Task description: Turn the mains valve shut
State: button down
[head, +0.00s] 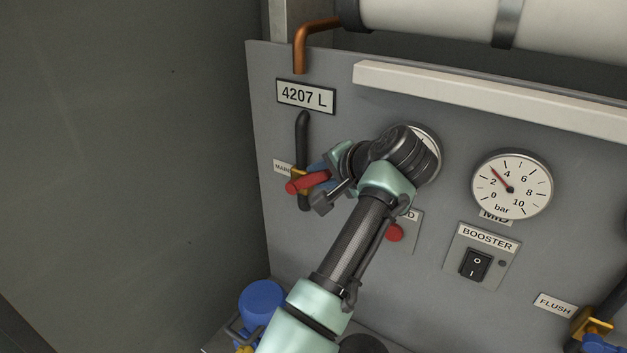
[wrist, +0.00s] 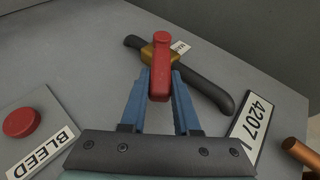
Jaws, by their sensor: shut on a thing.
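The mains valve is a brass body (head: 299,174) on a vertical black pipe (head: 303,132), at the left of the grey panel, with a red lever (head: 308,183). Its label is partly covered. In the wrist view the red lever (wrist: 159,80) lies between the blue fingers of my gripper (wrist: 160,86), which is shut on it. The brass body (wrist: 149,51) and black pipe (wrist: 195,80) show behind it. The lever stands across the pipe's line, not along it. In the head view my gripper (head: 320,175) is at the lever's right end, partly hidden by my wrist.
A 4207 L plate (head: 306,96) is above the valve. A red bleed button (wrist: 21,123) is close to my arm. A gauge (head: 511,185), a booster switch (head: 475,263) and a flush valve (head: 590,325) lie to the right. A grey wall stands left.

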notch_tip(320, 180, down, 6)
jog(key=s+d+m+t+y+b, duration=0.1)
jog(key=t+y+b, duration=0.3)
jog(key=b, duration=0.7)
jog(key=shift+d+r+m+t, duration=0.15)
jog(key=shift+d+m+t, duration=0.15)
jog(key=shift+m+t, duration=0.35)
jog(key=shift+t+y+b, duration=0.25)
jog(key=shift+y+b, duration=0.05)
jog(key=shift+b, duration=0.1)
jog(key=c, duration=0.6)
grip_release()
jog(key=shift+c, duration=0.2)
jog(key=shift+s, duration=0.15)
